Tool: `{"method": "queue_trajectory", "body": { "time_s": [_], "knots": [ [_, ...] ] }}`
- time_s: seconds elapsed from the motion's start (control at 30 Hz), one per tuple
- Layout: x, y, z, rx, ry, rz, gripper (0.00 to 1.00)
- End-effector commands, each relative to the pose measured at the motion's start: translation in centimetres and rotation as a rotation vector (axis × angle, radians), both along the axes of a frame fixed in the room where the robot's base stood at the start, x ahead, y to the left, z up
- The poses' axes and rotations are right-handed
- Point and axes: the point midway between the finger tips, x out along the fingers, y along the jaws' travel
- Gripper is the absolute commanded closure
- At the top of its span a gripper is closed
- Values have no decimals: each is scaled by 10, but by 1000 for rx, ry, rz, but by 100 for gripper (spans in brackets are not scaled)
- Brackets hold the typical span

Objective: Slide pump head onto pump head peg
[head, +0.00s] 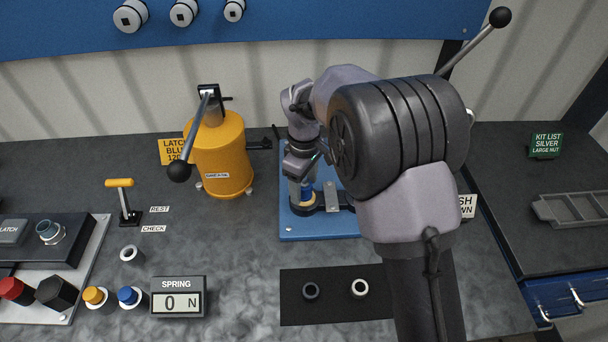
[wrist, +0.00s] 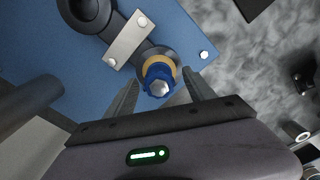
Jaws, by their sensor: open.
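In the wrist view my gripper (wrist: 160,92) is open, with a dark finger on either side of a blue coupler piece (wrist: 158,72). The piece has a silver hex tip and sits in a tan ring on a dark round holder on the blue base plate (wrist: 90,45). I see no grip on it. In the head view my gripper (head: 302,184) hangs low over the blue base plate (head: 315,228), with the blue piece (head: 307,196) beneath it. I cannot tell for certain which part is the pump head or its peg; my arm hides much of the plate.
A yellow cylinder (head: 222,160) with a black-knobbed lever stands left of the plate. A black mat (head: 335,312) with two rings lies in front. A spring readout (head: 178,297) shows 0 N. Several coloured couplers stand at left, and a grey tray (head: 575,210) at right.

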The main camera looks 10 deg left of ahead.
Motion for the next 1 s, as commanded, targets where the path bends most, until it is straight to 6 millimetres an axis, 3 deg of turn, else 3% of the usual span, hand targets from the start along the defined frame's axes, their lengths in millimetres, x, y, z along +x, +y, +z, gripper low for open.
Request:
{"method": "queue_trajectory", "body": {
  "time_s": [0.3, 0.6, 0.63, 0.67, 0.83, 1.0],
  "knots": [
    [0, 0, -3, 1, -1, 0, 39],
    [0, 0, -3, 0, -1, 0, 98],
    [0, 0, -3, 0, -1, 0, 100],
    [0, 0, -3, 0, -1, 0, 67],
    [0, 0, -3, 0, -1, 0, 100],
    [0, 0, -2, 0, -1, 0, 100]
  ]
}}
